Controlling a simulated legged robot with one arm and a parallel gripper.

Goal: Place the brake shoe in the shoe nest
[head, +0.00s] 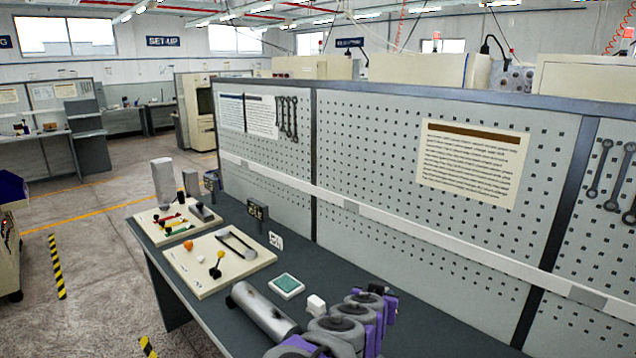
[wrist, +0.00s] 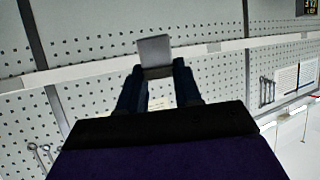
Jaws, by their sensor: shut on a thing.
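In the wrist view my gripper (wrist: 157,76) is shut on a grey block (wrist: 154,49), which I take to be the brake shoe. The block sticks out past the two dark fingertips, with the pegboard behind it. In the head view my folded arm fills the bottom right, and the fingers and the held block cannot be made out clearly there. I cannot tell for sure which thing is the shoe nest. A small white tray with a green inside (head: 287,285) lies on the bench left of my arm and looks empty.
The dark bench (head: 200,316) carries a near cream board (head: 205,282) with an orange ball and a metal bracket, and a far cream board (head: 150,232) with several small parts. A pegboard wall (head: 380,180) bounds the bench at the right.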

